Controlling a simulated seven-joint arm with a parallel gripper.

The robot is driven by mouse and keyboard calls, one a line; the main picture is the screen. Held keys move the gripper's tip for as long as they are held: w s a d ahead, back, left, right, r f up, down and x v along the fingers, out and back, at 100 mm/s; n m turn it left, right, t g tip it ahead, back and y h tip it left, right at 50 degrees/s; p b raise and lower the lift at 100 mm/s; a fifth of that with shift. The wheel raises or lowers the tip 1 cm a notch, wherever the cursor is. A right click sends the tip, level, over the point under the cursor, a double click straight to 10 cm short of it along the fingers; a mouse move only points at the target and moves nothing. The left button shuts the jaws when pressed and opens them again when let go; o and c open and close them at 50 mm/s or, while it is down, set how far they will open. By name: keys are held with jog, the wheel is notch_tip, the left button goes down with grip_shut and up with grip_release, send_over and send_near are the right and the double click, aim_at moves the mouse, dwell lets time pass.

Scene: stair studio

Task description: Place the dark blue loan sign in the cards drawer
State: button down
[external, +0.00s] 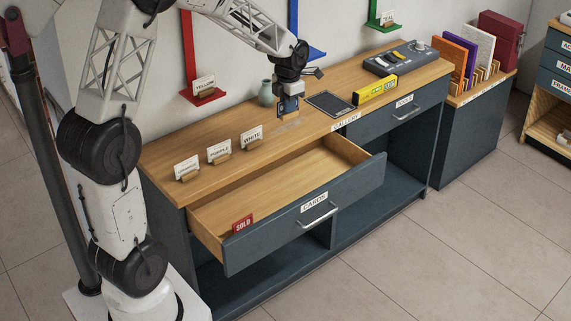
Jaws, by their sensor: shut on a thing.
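My gripper (289,113) is above the counter, left of the black tablet, pointing down. It is shut on a small dark blue piece, the loan sign (289,104). The sign is mostly hidden by the fingers and its lettering cannot be read. Whether it touches the counter is hard to tell. The cards drawer (355,191) is pulled open in front of and below my gripper, with a "CARDS" label and a metal handle on its front. A red "SOLD" sign (243,223) stands in its front left corner; the rest of the visible drawer floor is bare.
Several white name cards in wooden holders, including "WHITE" (251,134), stand along the counter (170,155). The second drawer (400,112) is closed.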

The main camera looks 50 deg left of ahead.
jog(key=s+d+f+n, duration=0.1)
jog(key=s+d, duration=0.4)
jog(key=d, duration=0.1)
notch_tip(320, 180, down, 19)
jog(key=shift+f, duration=0.2)
dwell(0.4)
jog(key=shift+s, duration=0.1)
jog(key=shift+f, duration=2.9)
jog(key=shift+f, duration=2.1)
jog(key=shift+f, duration=0.1)
